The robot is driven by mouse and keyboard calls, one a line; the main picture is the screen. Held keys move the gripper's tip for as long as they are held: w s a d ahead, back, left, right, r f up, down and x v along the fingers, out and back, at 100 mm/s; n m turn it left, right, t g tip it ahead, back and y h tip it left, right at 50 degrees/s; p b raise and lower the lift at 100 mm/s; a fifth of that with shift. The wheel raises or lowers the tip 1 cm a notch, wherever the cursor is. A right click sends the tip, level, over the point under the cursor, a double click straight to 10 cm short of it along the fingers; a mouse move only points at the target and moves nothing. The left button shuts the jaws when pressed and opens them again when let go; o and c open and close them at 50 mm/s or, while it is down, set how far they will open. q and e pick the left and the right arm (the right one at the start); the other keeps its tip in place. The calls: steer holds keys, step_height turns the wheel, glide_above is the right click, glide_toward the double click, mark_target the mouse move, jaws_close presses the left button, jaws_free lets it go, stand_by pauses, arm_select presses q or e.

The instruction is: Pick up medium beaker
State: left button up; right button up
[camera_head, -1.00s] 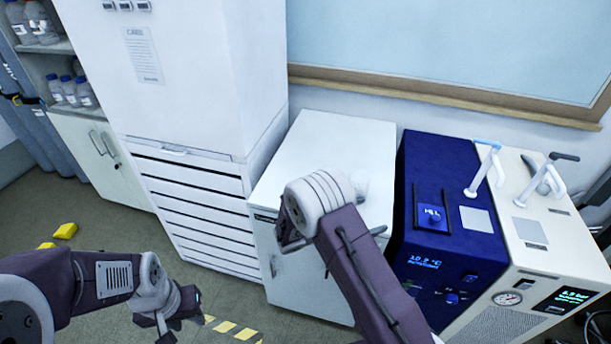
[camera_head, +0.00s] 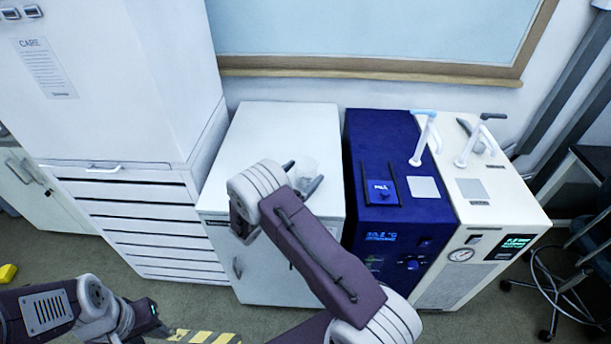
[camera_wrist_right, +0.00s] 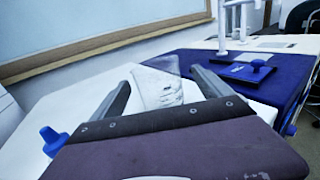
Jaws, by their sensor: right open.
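The beaker (camera_head: 306,166) is a small clear vessel on top of the white cabinet (camera_head: 262,125). In the right wrist view the beaker (camera_wrist_right: 158,90) looks pale and see-through, and its lower part is hidden behind my gripper body. My right gripper (camera_head: 301,176) is open, with one finger on each side of the beaker. In the right wrist view the fingers of my right gripper (camera_wrist_right: 161,78) show a gap to it. My left gripper (camera_head: 150,318) hangs low at the left, away from the beaker; its jaws are unclear.
A dark blue instrument (camera_head: 375,140) with a raised white handle stands just right of the cabinet. A cream instrument (camera_head: 510,205) stands beyond it. A tall white drawer unit (camera_head: 140,225) is on the left. A blue knob-like object (camera_wrist_right: 52,140) shows beside my right gripper.

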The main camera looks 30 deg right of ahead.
mark_target(312, 163)
steer(key=x, duration=0.5)
steer(key=shift+w+d+p, duration=0.1)
steer(key=shift+w+p, duration=0.1)
steer(key=shift+p, duration=0.2)
steer(key=c, duration=1.5)
steer(key=shift+r, duration=0.1)
steer(key=s+d+r, duration=0.2)
steer(key=s+r, duration=0.1)
steer(key=s+d+r, duration=0.3)
steer(key=r, duration=0.1)
steer(key=s+d+r, duration=0.2)
steer(key=s+r, duration=0.1)
steer(key=r, duration=0.1)
steer(key=shift+d, duration=0.3)
